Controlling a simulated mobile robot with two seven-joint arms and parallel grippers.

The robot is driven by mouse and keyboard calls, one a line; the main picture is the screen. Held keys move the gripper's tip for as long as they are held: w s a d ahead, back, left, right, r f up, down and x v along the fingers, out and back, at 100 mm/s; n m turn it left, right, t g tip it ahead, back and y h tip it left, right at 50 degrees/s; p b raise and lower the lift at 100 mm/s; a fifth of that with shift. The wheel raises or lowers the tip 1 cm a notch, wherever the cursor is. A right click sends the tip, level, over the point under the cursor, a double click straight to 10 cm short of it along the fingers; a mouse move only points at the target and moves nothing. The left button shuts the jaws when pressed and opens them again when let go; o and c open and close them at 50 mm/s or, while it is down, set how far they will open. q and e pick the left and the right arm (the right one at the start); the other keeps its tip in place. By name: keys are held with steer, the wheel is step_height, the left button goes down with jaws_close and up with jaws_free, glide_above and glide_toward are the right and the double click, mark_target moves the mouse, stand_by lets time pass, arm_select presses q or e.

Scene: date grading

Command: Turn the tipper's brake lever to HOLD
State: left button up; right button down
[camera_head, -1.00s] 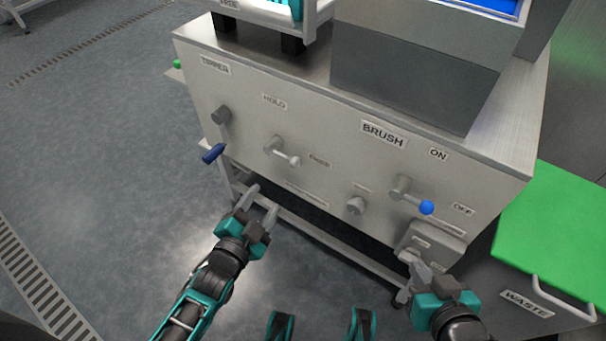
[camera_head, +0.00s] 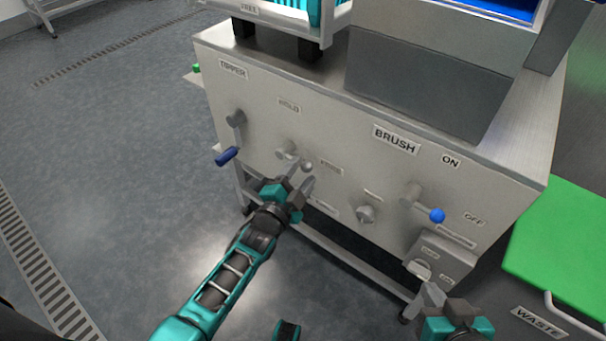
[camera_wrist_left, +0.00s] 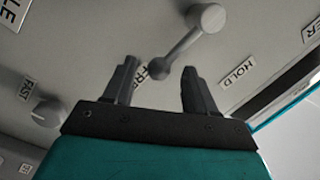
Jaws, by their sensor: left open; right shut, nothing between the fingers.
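The brake lever (camera_head: 285,149) is a short grey lever with a round knob on the panel's front. Its arm points towards the FREE label (camera_head: 331,168), away from the HOLD label (camera_head: 289,106). In the left wrist view the lever (camera_wrist_left: 183,42) runs from its hub at the top to a dark knob lying between the fingertips in the picture. My left gripper (camera_head: 303,177) is open just in front of the lever; contact cannot be told. My right gripper (camera_head: 429,292) is shut and empty, low by the panel's lower right corner.
A blue-handled crank (camera_head: 228,155) under the TIPPER label is left of the lever. To the right are a grey knob (camera_head: 366,214) and the BRUSH lever with a blue ball (camera_head: 437,215). A green-topped waste unit (camera_head: 570,240) stands at the right. Open floor lies left.

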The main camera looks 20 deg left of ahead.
arm_select(q)
steer(key=shift+w+d, duration=0.15)
steer(key=shift+w, duration=0.5)
steer(key=shift+c, duration=0.5)
jaws_close()
